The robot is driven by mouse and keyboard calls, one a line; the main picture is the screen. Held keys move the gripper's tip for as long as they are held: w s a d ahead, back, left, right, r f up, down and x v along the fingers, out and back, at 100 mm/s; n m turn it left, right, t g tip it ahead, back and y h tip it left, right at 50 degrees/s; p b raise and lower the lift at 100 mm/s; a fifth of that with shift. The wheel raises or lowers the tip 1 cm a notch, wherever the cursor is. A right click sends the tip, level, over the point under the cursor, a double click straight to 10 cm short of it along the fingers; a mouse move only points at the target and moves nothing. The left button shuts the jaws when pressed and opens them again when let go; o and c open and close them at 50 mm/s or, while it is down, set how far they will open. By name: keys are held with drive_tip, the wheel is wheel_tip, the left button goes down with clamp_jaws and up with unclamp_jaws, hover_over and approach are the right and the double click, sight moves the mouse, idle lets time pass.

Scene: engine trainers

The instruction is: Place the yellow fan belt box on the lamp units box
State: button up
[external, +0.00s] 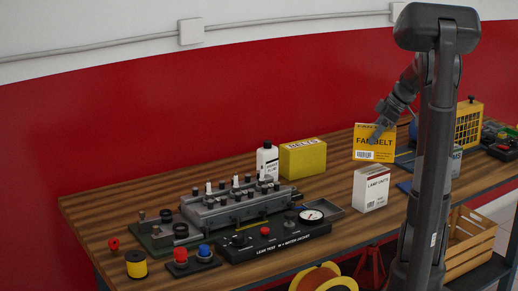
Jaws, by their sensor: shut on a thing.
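The yellow fan belt box (374,152) is upright in the external view, with dark lettering and a white label on its face. My gripper (377,131) is shut on it near its top, and its fingers partly cover the lettering. The white lamp units box (370,190) stands on the wooden table below the fan belt box. The fan belt box appears held above and a little behind it; the exact gap in depth is hard to tell. My arm column hides the table just right of the boxes.
A yellow belts box (303,158) and a white bottle (267,160) stand left of the boxes. An engine block (235,203), a gauge panel (274,240) and a small grey tray (322,206) fill the table's left half. A yellow caged unit (468,124) stands at the right.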

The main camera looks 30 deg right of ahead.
sight(375, 144)
drive_tip(key=shift+f, duration=1.85)
drive_tip(key=shift+f, duration=0.1)
drive_tip(key=o, duration=1.2)
